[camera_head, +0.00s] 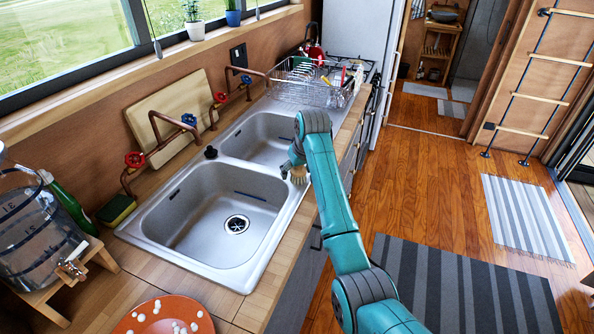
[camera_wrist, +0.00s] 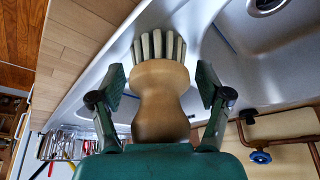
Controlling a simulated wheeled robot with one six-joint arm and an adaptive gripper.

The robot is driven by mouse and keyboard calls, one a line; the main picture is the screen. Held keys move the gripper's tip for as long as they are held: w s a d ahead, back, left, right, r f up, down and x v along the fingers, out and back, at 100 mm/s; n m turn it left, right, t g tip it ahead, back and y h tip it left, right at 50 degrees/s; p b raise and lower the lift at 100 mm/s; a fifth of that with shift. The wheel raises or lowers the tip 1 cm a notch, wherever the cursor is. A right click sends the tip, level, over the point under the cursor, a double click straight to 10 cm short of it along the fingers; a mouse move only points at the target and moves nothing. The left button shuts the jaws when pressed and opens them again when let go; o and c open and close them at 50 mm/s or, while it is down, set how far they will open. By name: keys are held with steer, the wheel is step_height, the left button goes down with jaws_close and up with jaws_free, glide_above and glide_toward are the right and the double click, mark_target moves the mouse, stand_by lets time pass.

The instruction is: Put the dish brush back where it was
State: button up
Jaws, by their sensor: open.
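The dish brush, with a round wooden body (camera_wrist: 160,98) and pale bristles, lies between the two fingers of my gripper (camera_wrist: 162,82) in the wrist view. The fingers are open, with a visible gap on each side of the wood. The lower end of the brush is hidden by my gripper's green body. In the head view a small part of the brush (camera_head: 298,174) shows beside my gripper (camera_head: 291,167), at the right rim of the double sink (camera_head: 262,240). I cannot tell whether the brush touches the sink's surface.
A wire dish rack (camera_head: 305,88) with utensils stands on the counter behind the sink. Copper taps (camera_head: 165,140) and a cutting board (camera_head: 168,112) line the wall side. A green-yellow sponge (camera_head: 117,209), a water dispenser (camera_head: 35,235) and an orange plate (camera_head: 150,322) are at the near left.

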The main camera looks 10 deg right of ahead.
steer(key=v, duration=1.2)
steer(key=shift+r, duration=0.2)
steer(key=shift+w+d, duration=0.1)
